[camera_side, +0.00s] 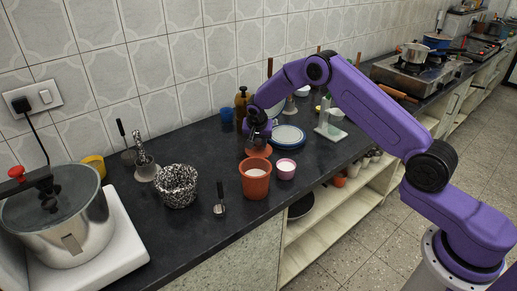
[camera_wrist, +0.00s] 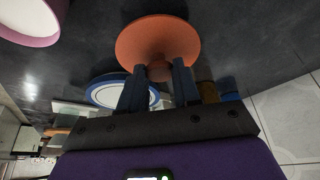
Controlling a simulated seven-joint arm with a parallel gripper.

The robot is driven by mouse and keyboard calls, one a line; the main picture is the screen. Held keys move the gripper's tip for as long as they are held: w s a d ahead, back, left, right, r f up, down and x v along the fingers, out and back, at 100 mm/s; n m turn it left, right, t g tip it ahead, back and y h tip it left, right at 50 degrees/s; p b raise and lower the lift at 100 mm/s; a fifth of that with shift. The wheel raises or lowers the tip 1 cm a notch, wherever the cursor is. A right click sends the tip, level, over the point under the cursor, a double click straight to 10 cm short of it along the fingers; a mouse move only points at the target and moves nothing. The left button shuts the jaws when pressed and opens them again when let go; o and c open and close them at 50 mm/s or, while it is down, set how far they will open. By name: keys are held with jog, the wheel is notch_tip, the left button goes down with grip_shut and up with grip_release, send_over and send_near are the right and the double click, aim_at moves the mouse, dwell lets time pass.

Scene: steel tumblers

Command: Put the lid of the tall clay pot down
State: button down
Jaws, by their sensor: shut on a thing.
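The tall clay pot (camera_side: 256,184) stands upright near the front edge of the dark counter, its mouth open with something white inside. Its orange clay lid (camera_side: 258,152) is just behind the pot's rim in the side view, off the pot. My gripper (camera_side: 258,136) is above the lid, pointing down. In the wrist view my gripper (camera_wrist: 158,78) is shut on the lid's knob, with the round lid (camera_wrist: 157,38) spread beyond the fingertips. The pot is not clear in the wrist view. I cannot tell whether the lid touches the counter.
A pink cup (camera_side: 286,169) stands right of the pot; a blue-rimmed plate (camera_side: 289,136) lies behind it. A spoon-like tool (camera_side: 219,205) and a speckled basket (camera_side: 177,185) are to the left. A blue cup (camera_side: 227,115) and brown bottle (camera_side: 241,106) stand by the wall.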

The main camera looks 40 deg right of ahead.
aim_at(258, 145)
jog(key=shift+f, duration=1.55)
jog(key=shift+f, duration=0.2)
jog(key=c, duration=0.8)
grip_release()
jog(key=shift+r, duration=0.15)
